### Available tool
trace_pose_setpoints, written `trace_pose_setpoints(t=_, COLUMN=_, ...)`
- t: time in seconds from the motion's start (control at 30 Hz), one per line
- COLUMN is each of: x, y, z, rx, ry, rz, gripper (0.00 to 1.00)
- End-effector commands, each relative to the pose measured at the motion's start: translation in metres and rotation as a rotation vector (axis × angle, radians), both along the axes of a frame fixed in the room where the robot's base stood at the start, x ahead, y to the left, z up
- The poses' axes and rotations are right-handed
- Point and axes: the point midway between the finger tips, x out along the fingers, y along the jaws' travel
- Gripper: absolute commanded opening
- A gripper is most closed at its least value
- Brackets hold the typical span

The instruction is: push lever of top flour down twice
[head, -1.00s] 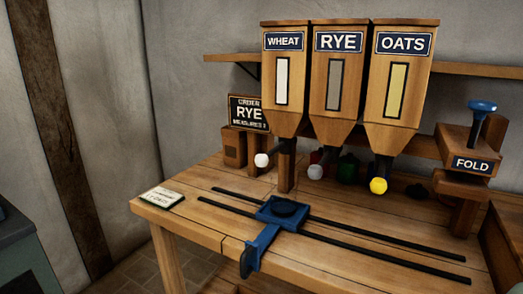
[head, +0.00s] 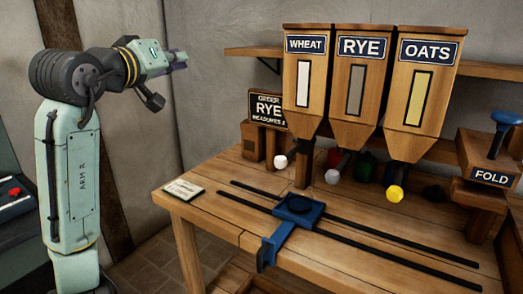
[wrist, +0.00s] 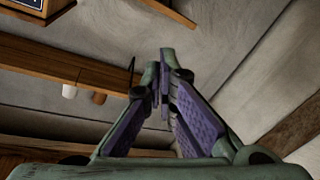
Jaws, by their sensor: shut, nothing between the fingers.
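Three wooden hoppers stand over the bench in the head view: wheat (head: 305,88), rye (head: 356,92) and oats (head: 421,98). Below them are lever knobs: white (head: 281,161) under wheat, grey (head: 332,176) under rye, yellow (head: 395,193) under oats. A dark order sign (head: 267,113) reads "RYE" with a measures line; its number is too small to be sure of. My gripper (head: 182,60) is raised left of the hoppers, apart from every lever. In the wrist view, the gripper's purple-padded fingers (wrist: 165,82) meet at the tips, empty.
A blue carriage (head: 285,230) sits on two dark rails across the bench (head: 225,225). A card (head: 184,189) lies at the bench's left. A "FOLD" press (head: 490,165) with a blue knob stands at right. A shelf (head: 250,51) runs behind the hoppers. Air between gripper and hoppers is clear.

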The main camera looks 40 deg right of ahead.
Motion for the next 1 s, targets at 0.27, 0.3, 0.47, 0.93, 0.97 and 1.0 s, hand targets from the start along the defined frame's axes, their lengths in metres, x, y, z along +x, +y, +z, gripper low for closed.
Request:
trace_pose_setpoints(t=0.27, x=-0.089, y=-0.131, z=-0.047, rx=0.383, ry=0.371, rz=-0.318, gripper=0.0)
trace_pose_setpoints(t=0.3, x=-0.101, y=-0.139, z=-0.053, rx=0.434, ry=0.411, rz=-0.343, gripper=0.0)
trace_pose_setpoints(t=0.47, x=-0.135, y=-0.155, z=-0.067, rx=0.579, ry=0.516, rz=-0.404, gripper=0.0)
trace_pose_setpoints(t=0.93, x=-0.141, y=-0.156, z=-0.073, rx=0.611, ry=0.541, rz=-0.415, gripper=0.0)
trace_pose_setpoints(t=0.97, x=-0.141, y=-0.156, z=-0.075, rx=0.611, ry=0.541, rz=-0.415, gripper=0.0)
trace_pose_setpoints(t=1.0, x=-0.141, y=-0.156, z=-0.077, rx=0.611, ry=0.541, rz=-0.415, gripper=0.0)
